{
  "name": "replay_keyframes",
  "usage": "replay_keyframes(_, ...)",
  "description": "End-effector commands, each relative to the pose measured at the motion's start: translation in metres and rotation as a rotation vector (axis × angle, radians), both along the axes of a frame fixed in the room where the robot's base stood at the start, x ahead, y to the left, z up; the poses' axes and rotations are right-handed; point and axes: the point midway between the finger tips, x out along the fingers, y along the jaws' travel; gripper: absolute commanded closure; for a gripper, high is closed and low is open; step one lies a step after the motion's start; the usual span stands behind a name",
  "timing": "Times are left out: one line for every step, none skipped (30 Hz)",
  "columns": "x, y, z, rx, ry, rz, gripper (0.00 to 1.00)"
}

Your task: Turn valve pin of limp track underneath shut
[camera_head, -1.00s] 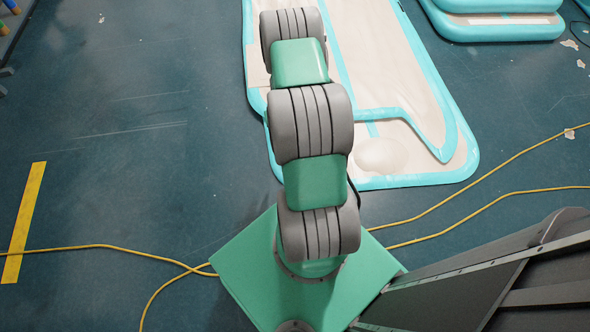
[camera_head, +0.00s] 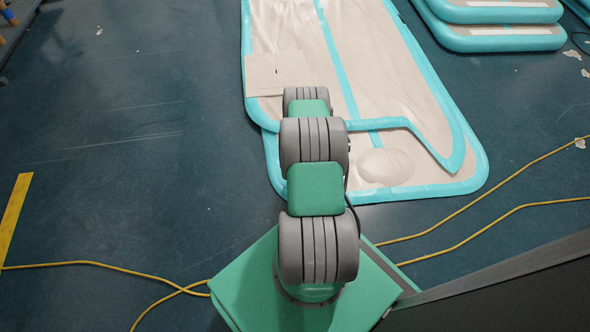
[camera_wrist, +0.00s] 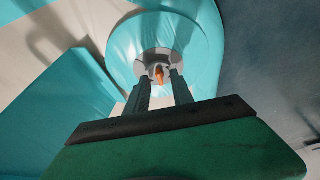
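The orange valve pin (camera_wrist: 159,74) sits in a round grey valve (camera_wrist: 158,63) on a teal track wall in the wrist view. My gripper (camera_wrist: 161,78) is open. Its two dark fingers stand apart and point at the valve, with the pin showing between their tips. I cannot tell whether they touch it. In the head view the limp track underneath (camera_head: 462,187) shows its rounded near end below the upper track (camera_head: 372,60). My arm hides the gripper and valve there.
Yellow cables (camera_head: 470,220) cross the floor on both sides of my base. Stacked teal-edged pads (camera_head: 490,40) lie at the upper right. A yellow floor strip (camera_head: 12,220) is at the left. The dark floor at left is mostly clear.

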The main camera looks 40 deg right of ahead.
Motion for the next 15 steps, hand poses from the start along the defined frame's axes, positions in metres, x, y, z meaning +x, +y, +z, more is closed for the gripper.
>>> replay_keyframes(-0.0002,0.0,0.0003,0.0,0.0,0.0,0.72)
replay_keyframes(-0.0002,0.0,0.0004,0.0,0.0,0.0,0.74)
replay_keyframes(-0.0002,0.0,0.0004,0.0,0.0,0.0,0.77)
replay_keyframes(-0.0002,-0.0001,0.0004,0.0,0.0,0.0,0.8)
replay_keyframes(-0.0002,-0.0001,0.0004,0.0,0.0,0.0,0.82)
replay_keyframes(-0.0002,-0.0001,0.0004,0.0,0.0,0.0,0.86)
replay_keyframes(-0.0002,-0.0001,0.0004,0.0,0.0,0.0,0.88)
replay_keyframes(-0.0003,-0.0001,0.0005,0.0,0.0,0.0,0.9)
replay_keyframes(-0.0003,-0.0001,0.0005,0.0,0.0,0.0,0.94)
replay_keyframes(-0.0003,-0.0001,0.0005,0.0,0.0,0.0,0.96)
replay_keyframes(-0.0003,-0.0001,0.0005,0.0,0.0,0.0,0.99)
replay_keyframes(-0.0003,-0.0001,0.0005,0.0,0.0,0.0,1.0)
replay_keyframes(-0.0003,-0.0001,0.0005,0.0,0.0,0.0,1.0)
replay_keyframes(-0.0003,-0.0001,0.0005,0.0,0.0,0.0,1.0)
replay_keyframes(-0.0003,-0.0001,0.0005,0.0,0.0,0.0,1.0)
